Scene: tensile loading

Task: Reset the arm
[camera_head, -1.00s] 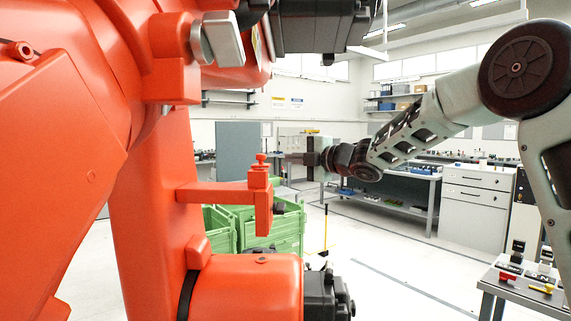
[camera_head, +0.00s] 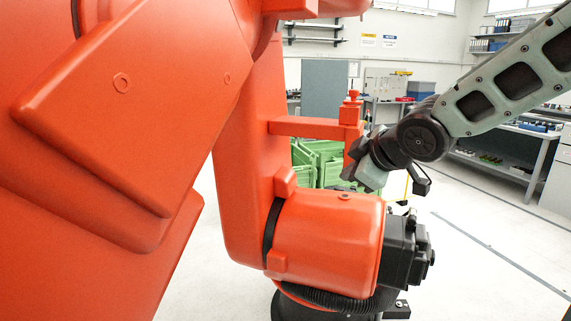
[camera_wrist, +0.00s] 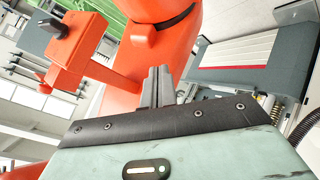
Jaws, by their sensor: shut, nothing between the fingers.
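My pale grey-green arm (camera_head: 512,82) comes in from the upper right of the head view and slopes down to a dark wrist joint (camera_head: 424,137). The wrist end is beside the orange bracket (camera_head: 312,128) of a large orange robot arm (camera_head: 240,170); I cannot tell whether they touch. In the wrist view my gripper (camera_wrist: 157,75) has its two grey fingers together, with nothing visible between them. The orange robot arm (camera_wrist: 130,70) stands close behind the fingers in that view. The fingertips are hard to make out in the head view.
The orange machine fills the left and middle of the head view, with a black motor (camera_head: 405,255) at its lower joint. Green crates (camera_head: 322,160) stand behind it. A workbench (camera_head: 515,145) runs along the back right. Open floor (camera_head: 480,260) lies at the lower right.

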